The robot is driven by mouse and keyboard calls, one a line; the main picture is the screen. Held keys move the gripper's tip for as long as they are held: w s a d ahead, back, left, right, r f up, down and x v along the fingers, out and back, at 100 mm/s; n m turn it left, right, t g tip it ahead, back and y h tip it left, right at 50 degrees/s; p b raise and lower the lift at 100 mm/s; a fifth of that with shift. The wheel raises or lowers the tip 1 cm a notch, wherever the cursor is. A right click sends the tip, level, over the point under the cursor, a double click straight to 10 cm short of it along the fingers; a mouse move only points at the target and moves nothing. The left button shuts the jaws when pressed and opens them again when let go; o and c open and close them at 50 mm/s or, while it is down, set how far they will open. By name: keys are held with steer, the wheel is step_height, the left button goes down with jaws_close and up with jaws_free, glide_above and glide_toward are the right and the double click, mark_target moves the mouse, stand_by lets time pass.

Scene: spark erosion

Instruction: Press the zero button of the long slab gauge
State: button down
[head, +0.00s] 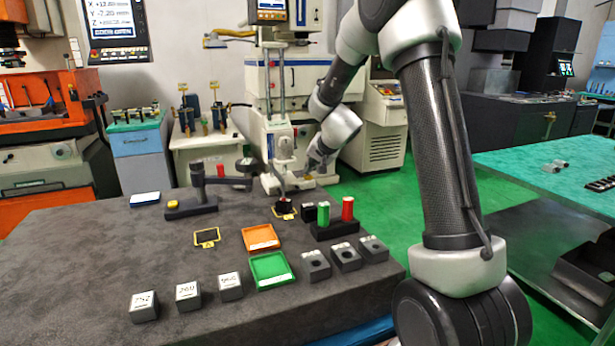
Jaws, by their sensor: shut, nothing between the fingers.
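A dark gauge stand (199,184) stands at the back of the grey table, with a post on a long flat slab base (192,210) and an arm reaching right. A yellow button (173,204) sits at the slab's left end. I take this for the long slab gauge. A second small dark device (284,207) with a yellow-edged plate stands farther right, partly in shadow. My gripper (308,172) is shut and empty, pointing down at the table's back edge, right of both. Its fingertips are small and hard to make out against the pale machine.
A black rack holds a green pin (323,214) and a red pin (347,208). An orange tray (261,237) and a green tray (271,270) lie mid-table. Labelled blocks (187,294) and holed blocks (346,258) stand in front. The table's left front is bare.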

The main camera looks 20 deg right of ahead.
steer(key=shift+f, duration=0.3)
steer(key=shift+r, duration=0.45)
steer(key=shift+r, duration=3)
steer(key=s+a+r+n+g, duration=0.15)
steer(key=s+r, duration=0.25)
steer(key=s, duration=0.6)
steer(key=s+r+n+g, duration=0.1)
steer(key=s+r+n, duration=0.2)
steer(key=s, duration=0.7)
steer(key=s+d+f+n+g, duration=0.1)
steer(key=s, duration=1.1)
steer(key=s+d+f+n+g+h, duration=0.1)
steer(key=s+f+n, duration=0.1)
steer(key=s, duration=0.9)
steer(key=shift+s+d, duration=0.35)
steer(key=shift+s, duration=0.05)
